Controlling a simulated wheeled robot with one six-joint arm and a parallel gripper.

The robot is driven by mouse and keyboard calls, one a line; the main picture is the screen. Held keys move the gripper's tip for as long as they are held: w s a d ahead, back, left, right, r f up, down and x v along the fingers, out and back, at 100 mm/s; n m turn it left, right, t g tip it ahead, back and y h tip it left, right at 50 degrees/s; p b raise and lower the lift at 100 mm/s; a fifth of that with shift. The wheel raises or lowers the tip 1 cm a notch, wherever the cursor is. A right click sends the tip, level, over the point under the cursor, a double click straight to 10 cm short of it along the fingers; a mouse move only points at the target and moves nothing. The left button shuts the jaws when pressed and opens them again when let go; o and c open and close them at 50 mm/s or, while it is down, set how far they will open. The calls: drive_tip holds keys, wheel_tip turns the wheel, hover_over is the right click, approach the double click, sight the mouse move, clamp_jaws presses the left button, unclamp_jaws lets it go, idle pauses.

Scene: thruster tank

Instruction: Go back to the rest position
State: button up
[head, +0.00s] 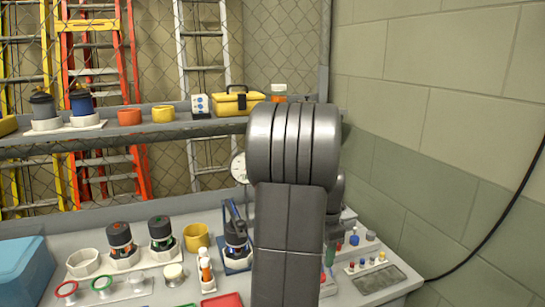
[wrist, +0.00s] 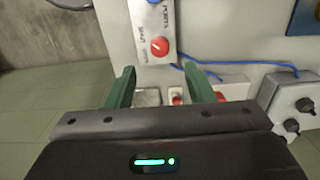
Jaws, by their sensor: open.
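My gripper (wrist: 160,76) shows in the wrist view with its two green fingers spread apart. It is open, and nothing shows held between the fingers. Beyond the fingertips is a pale panel with a red knob (wrist: 159,46) and printed labels. In the head view my grey arm stands upright in front of the right part of the bench (head: 60,222). The arm hides most of the gripper and the bench area behind it.
The bench holds a blue bin (head: 22,268), a yellow cup (head: 196,236) and dark thruster units (head: 160,230). A shelf above carries a yellow toolbox (head: 236,101). A block wall (head: 440,90) with a hanging black cable (head: 497,222) stands at right. Blue cable (wrist: 245,64) runs near the fingers.

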wheel_tip(320, 180, down, 7)
drive_tip(key=shift+f, duration=0.35)
drive_tip(key=n, duration=0.5)
drive_tip(key=shift+r+p, duration=0.1)
drive_tip(key=shift+p, duration=0.2)
drive_tip(key=n, duration=0.4)
drive_tip(key=n+p, duration=0.1)
drive_tip(key=n, duration=0.8)
drive_tip(key=shift+p, duration=0.35)
drive_tip(key=shift+s, duration=0.15)
